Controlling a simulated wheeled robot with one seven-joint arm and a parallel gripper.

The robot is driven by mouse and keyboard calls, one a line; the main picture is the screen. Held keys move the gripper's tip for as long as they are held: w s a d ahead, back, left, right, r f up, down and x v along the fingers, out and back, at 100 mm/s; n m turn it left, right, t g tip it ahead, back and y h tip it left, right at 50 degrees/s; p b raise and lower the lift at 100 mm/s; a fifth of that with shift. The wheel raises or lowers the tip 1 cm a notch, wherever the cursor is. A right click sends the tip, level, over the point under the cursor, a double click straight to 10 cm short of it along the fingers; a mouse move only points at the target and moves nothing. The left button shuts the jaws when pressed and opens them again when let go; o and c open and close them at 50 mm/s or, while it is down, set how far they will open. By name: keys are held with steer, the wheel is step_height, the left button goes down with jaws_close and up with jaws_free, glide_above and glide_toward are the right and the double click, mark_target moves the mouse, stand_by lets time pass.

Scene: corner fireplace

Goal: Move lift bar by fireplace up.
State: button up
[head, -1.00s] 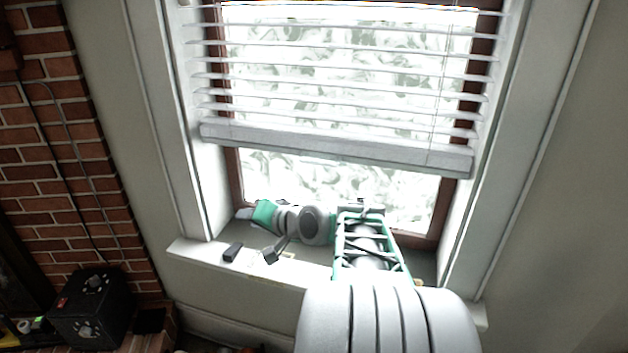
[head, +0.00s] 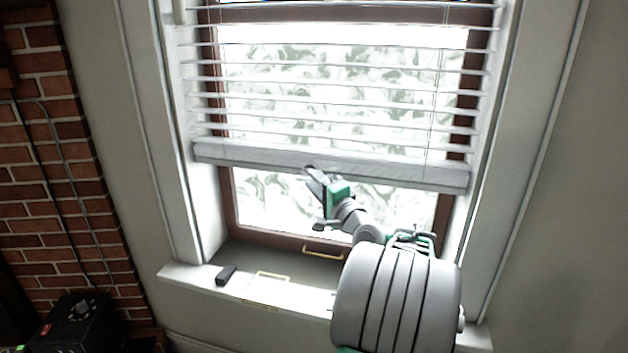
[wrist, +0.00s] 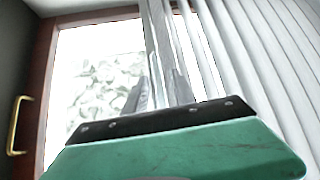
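The lift bar (head: 400,174) is the thick pale bottom rail of the white blind, level with the lower part of the window. In the wrist view the bar (wrist: 160,40) runs away from me between the fingers. My gripper (head: 314,178) points up at the bar's lower edge, near its middle. In the wrist view my gripper's fingers (wrist: 158,93) stand apart, one on each side of the bar. Whether they touch it cannot be told. The green gripper body hides the finger bases.
The brown-framed window (head: 232,205) has a brass handle (head: 322,251) at its base. A small dark block (head: 226,275) lies on the white sill (head: 185,278). A black box (head: 80,322) stands at lower left by the brick wall (head: 70,180).

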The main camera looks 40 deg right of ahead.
steer(key=shift+c, duration=0.5)
jaws_close()
stand_by(0.8)
